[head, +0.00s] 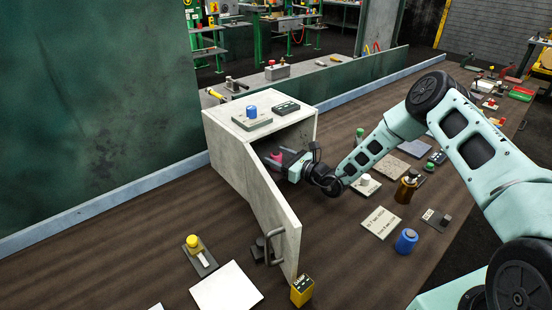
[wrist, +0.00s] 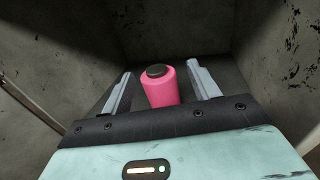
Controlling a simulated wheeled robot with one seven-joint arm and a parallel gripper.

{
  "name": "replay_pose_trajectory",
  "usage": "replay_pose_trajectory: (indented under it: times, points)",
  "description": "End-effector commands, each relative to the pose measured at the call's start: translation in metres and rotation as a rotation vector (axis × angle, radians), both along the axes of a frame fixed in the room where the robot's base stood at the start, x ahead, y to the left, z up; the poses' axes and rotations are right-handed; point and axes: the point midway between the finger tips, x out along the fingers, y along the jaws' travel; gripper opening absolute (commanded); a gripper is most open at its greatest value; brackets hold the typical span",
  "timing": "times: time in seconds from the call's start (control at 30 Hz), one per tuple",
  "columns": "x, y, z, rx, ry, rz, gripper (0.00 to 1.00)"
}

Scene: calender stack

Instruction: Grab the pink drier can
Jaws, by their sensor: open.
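The pink drier can (wrist: 160,88) has a dark cap and stands inside the small grey cabinet (head: 228,155). In the wrist view it lies between the two fingers of my gripper (wrist: 160,90), with a gap to each finger. My gripper is open and has reached in through the cabinet's opening. In the head view the can (head: 276,156) shows as a small pink patch just ahead of my gripper (head: 282,160), partly hidden in shadow. The cabinet door (head: 270,215) stands open towards the front.
The cabinet's walls (wrist: 75,50) are close on both sides of my gripper. A blue-topped item (head: 252,112) sits on the cabinet. A yellow box (head: 302,290) stands by the door's front edge. A brown bottle (head: 406,187) and a blue can (head: 406,240) stand to the right.

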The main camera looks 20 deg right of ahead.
Motion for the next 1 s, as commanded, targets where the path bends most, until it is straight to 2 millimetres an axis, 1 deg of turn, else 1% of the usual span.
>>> replay_pose_trajectory:
  times: [0.03, 0.1, 0.2, 0.47, 0.57, 0.6, 0.63, 0.67, 1.0]
  points:
    - [0.005, 0.008, 0.004, 0.000, 0.000, 0.002, 0.61]
    - [0.013, 0.012, 0.003, -0.002, -0.003, 0.000, 0.61]
    - [0.020, 0.017, 0.002, -0.001, -0.001, 0.000, 0.61]
    - [0.023, 0.019, 0.000, 0.000, 0.000, 0.000, 0.61]
    - [0.023, 0.019, 0.001, -0.001, -0.001, 0.000, 0.35]
    - [0.023, 0.019, 0.001, -0.001, -0.001, 0.000, 0.24]
    - [0.023, 0.019, 0.001, -0.001, -0.001, 0.000, 0.16]
    - [0.023, 0.019, 0.001, -0.001, -0.001, 0.000, 0.11]
    - [0.022, 0.018, 0.002, 0.000, -0.001, -0.001, 0.11]
